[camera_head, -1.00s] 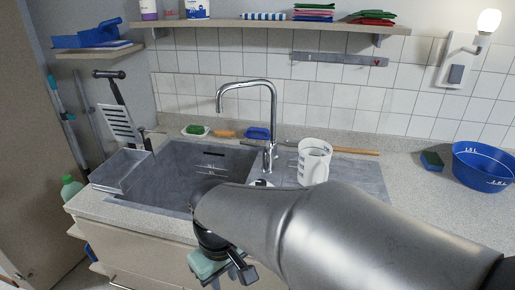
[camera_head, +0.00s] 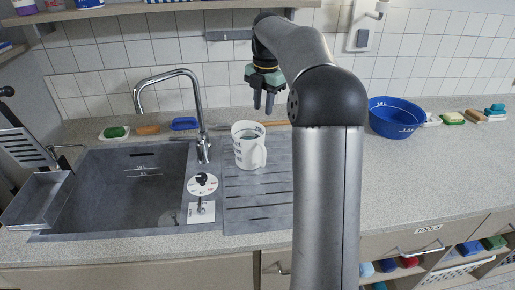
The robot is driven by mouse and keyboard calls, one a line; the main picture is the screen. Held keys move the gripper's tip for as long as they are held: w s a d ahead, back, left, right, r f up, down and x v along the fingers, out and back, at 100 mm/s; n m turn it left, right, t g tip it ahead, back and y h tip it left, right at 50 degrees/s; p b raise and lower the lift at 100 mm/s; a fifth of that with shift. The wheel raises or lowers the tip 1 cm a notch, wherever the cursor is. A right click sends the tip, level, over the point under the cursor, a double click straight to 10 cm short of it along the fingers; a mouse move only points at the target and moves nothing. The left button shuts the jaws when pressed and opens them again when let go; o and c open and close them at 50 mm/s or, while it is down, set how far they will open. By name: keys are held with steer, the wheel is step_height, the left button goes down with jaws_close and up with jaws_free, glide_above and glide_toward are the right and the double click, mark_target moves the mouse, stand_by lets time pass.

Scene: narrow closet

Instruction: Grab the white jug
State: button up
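The white jug (camera_head: 248,146) stands upright on the grey draining board right of the sink. It has dark markings, an open top and a handle on its right side, towards the viewer. My gripper (camera_head: 264,102) hangs pointing down, above and slightly right of the jug in the picture, and apart from it. Its two dark fingers show a narrow gap between them, with nothing held. My arm comes up from the front right and bends over to the gripper.
The sink (camera_head: 125,190) and its tall curved tap (camera_head: 195,105) are left of the jug. A wooden-handled tool lies behind the jug. A blue basin (camera_head: 396,118) stands right of my arm, with sponges and brushes (camera_head: 485,115) beyond. The counter front right is clear.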

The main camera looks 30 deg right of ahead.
mark_target(260, 150)
steer(key=f, duration=1.5)
steer(key=shift+w+a+p, duration=0.25)
steer(key=shift+w+p, duration=0.05)
steer(key=shift+w, duration=0.1)
jaws_close()
stand_by(0.6)
